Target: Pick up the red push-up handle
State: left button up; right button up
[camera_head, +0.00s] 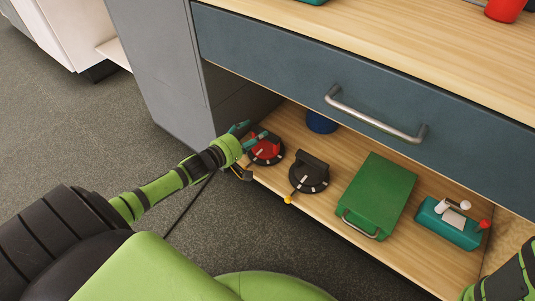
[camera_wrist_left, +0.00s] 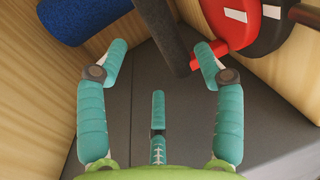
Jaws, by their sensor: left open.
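The red push-up handle (camera_head: 266,149) stands on the wooden shelf near its left end, its round base dark at the rim. In the left wrist view the red handle (camera_wrist_left: 230,22) shows at the top right, cut off by the frame, with a dark grip bar (camera_wrist_left: 163,32) beside it. My left gripper (camera_head: 246,143) is at the left side of the red handle, with a teal finger partly over it. In the wrist view the gripper (camera_wrist_left: 160,72) is open, its teal fingers spread and nothing clasped; the right fingertip is close to the red part. Contact cannot be told.
A black push-up handle (camera_head: 309,173) stands just right of the red one. A blue cylinder (camera_head: 321,123) is behind. A green box (camera_head: 380,190) and a teal case (camera_head: 450,226) stand farther right. The drawer front (camera_head: 290,70) overhangs the shelf; a grey cabinet side (camera_head: 165,65) borders the left.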

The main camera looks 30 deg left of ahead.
pick_arm(q)
jog(key=w+b, duration=0.1)
jog(key=w+d+f+b, duration=0.1)
jog(key=b, duration=0.1)
jog(key=w+f+b, duration=0.1)
jog(key=w, duration=0.1)
jog(key=shift+w+d+b, duration=0.1)
jog(key=shift+d+b, duration=0.15)
jog(key=shift+b, duration=0.05)
jog(key=shift+w, duration=0.25)
jog(key=shift+w+r, duration=0.1)
grip_shut()
jog(key=shift+d+r, duration=0.1)
jog(key=shift+r, duration=0.1)
